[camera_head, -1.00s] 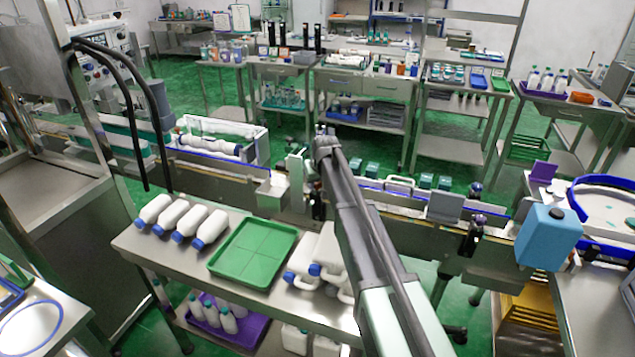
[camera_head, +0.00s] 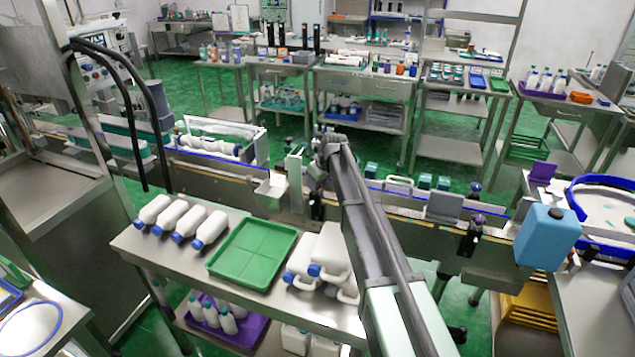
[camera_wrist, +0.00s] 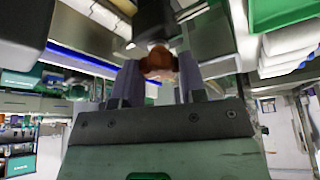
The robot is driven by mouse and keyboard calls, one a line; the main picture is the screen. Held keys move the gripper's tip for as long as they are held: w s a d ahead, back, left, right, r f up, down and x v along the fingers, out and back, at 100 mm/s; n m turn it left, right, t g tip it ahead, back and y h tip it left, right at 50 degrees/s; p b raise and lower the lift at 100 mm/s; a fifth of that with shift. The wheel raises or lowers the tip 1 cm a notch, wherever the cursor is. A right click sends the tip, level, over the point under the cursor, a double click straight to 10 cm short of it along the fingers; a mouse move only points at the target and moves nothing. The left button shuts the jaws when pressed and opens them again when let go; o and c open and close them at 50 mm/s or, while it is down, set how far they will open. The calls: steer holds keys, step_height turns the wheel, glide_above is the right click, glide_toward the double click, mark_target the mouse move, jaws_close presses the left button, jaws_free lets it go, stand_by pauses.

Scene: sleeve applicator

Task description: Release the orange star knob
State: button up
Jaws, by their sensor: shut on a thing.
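The orange star knob (camera_wrist: 158,62) shows in the wrist view as a brown-orange lobed shape, partly in shadow. My gripper (camera_wrist: 158,80) has one finger on each side of it and is shut on it. The knob sits against a dark part above it in the picture. The fingers cover its sides, so its full outline is hidden. In the head view my arm reaches to the conveyor line, and its wrist hides the knob and fingertips.
The conveyor (camera_head: 395,205) with a blue-edged rail runs across the middle. In front, a steel table holds a green tray (camera_head: 252,254) and several white bottles (camera_head: 182,222). A light-blue container (camera_head: 548,238) stands at the right. Green floor is free behind the line.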

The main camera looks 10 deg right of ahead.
steer(key=o, duration=0.9)
steer(key=p+v, duration=1)
steer(key=v, duration=0.1)
steer(key=s+a+m+g+h, duration=0.1)
steer(key=s+m, duration=0.1)
steer(key=s, duration=1)
steer(key=s+a+f+m+g, duration=0.1)
steer(key=s+m, duration=0.1)
steer(key=s, duration=1)
steer(key=s+a+m+g+h, duration=0.1)
steer(key=s+m, duration=0.1)
steer(key=s, duration=1)
steer(key=shift+s+f+m+g+h, duration=0.15)
steer(key=shift+f+m+g+h, duration=0.15)
steer(key=shift+m+g, duration=0.1)
